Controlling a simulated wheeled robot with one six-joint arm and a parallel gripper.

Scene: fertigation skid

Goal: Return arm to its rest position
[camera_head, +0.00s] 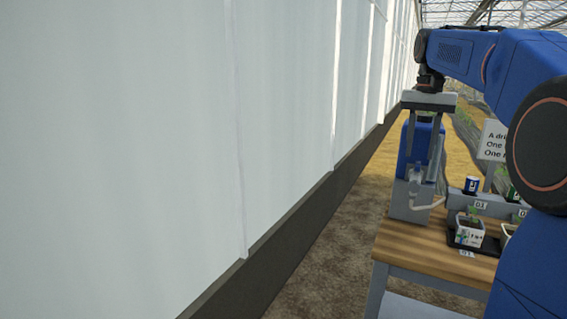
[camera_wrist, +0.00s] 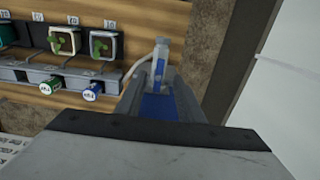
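My gripper (camera_head: 421,160) hangs pointing down at the end of my blue arm, over the left end of the wooden bench (camera_head: 425,248). Its two grey fingers look spread apart. A blue container (camera_head: 418,143) in a grey stand shows behind and between the fingers; I cannot tell whether they touch it. In the wrist view, the grey gripper body fills the bottom, and the blue container (camera_wrist: 160,106) shows beyond it. No held object is clearly visible.
A tall pale wall (camera_head: 150,130) with a dark base runs along the left. On the bench, a potted seedling (camera_head: 469,232) sits in a black tray beside a numbered grey rack. Soil floor lies between wall and bench.

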